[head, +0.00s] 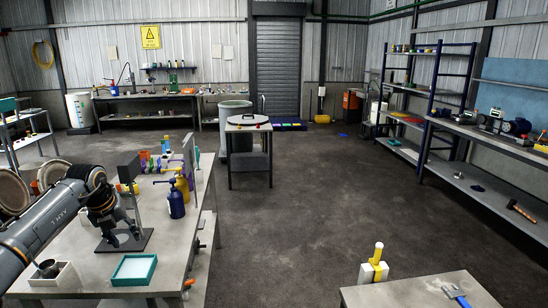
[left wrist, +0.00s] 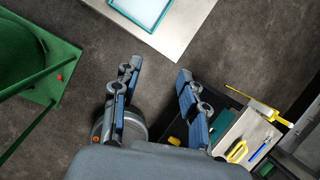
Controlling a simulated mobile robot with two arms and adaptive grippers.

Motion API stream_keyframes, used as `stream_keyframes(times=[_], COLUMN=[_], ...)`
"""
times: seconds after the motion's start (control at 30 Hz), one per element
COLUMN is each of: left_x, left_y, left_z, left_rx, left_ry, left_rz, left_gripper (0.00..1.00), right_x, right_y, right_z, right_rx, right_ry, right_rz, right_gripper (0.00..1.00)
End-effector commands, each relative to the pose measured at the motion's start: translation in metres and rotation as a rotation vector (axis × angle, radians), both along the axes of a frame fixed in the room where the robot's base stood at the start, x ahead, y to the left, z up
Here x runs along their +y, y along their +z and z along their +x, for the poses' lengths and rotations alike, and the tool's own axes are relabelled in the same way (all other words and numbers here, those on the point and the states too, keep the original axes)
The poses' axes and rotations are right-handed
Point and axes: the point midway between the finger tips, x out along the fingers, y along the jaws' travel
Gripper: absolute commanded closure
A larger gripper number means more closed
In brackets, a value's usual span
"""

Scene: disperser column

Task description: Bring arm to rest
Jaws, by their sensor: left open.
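My left arm comes in from the left in the head view. Its dark gripper (head: 108,212) is above the left workbench, in front of a thin upright post (head: 132,205) on a dark base plate (head: 125,241). In the left wrist view the two fingers of my left gripper (left wrist: 158,75) are apart with nothing between them, only dark floor beyond. I cannot tell from the head view how close the gripper is to the post. My right gripper is not in view.
The workbench (head: 75,245) holds a teal tray (head: 134,269), a white box (head: 55,277) and a blue bottle (head: 176,203). A low table (head: 415,292) stands at front right. Shelves line the right wall. The middle floor is clear.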

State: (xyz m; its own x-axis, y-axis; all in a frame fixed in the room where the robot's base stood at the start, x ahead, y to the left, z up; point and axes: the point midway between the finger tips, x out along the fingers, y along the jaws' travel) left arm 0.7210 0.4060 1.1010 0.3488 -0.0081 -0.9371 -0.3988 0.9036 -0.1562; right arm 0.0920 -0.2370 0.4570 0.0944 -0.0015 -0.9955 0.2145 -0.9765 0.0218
Motion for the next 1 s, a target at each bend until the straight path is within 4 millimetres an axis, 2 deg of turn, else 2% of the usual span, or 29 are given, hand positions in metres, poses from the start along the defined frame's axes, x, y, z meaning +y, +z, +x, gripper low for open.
stream_keyframes(times=[0.1, 0.27, 0.37, 0.5, 0.57, 0.6, 0.67, 0.77, 0.8, 0.87, 1.0], left_x=[-0.029, -0.079, -0.123, -0.194, -0.213, -0.221, -0.226, -0.219, -0.213, -0.204, -0.184], left_y=[-0.029, -0.076, -0.118, -0.190, -0.220, -0.241, -0.276, -0.342, -0.366, -0.401, -0.477], left_z=[0.003, 0.004, 0.000, -0.016, -0.026, -0.033, -0.048, -0.083, -0.098, -0.125, -0.199], left_rx=[-0.001, -0.014, -0.026, -0.065, -0.087, -0.100, -0.117, -0.135, -0.141, -0.141, -0.124], left_ry=[-0.037, -0.076, -0.078, 0.037, 0.140, 0.225, 0.379, 0.682, 0.796, 0.959, 1.305], left_rz=[-0.093, -0.270, -0.444, -0.797, -0.936, -1.017, -1.121, -1.233, -1.252, -1.262, -1.223], left_gripper=[0.57, 0.57, 0.57, 0.57, 0.57, 0.57, 0.57, 0.57, 0.57, 0.57, 0.57], right_x=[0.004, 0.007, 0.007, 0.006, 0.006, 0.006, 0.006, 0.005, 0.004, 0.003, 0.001], right_y=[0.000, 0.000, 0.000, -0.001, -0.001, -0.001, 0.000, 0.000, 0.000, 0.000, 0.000], right_z=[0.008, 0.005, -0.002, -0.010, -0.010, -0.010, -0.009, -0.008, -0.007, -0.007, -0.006], right_rx=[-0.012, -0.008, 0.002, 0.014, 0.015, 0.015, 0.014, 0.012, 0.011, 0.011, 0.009], right_ry=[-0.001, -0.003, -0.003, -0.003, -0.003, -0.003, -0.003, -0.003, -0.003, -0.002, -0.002], right_rz=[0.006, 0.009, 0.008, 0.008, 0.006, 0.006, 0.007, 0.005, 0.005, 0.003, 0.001], right_gripper=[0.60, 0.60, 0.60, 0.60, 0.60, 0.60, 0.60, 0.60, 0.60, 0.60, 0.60])
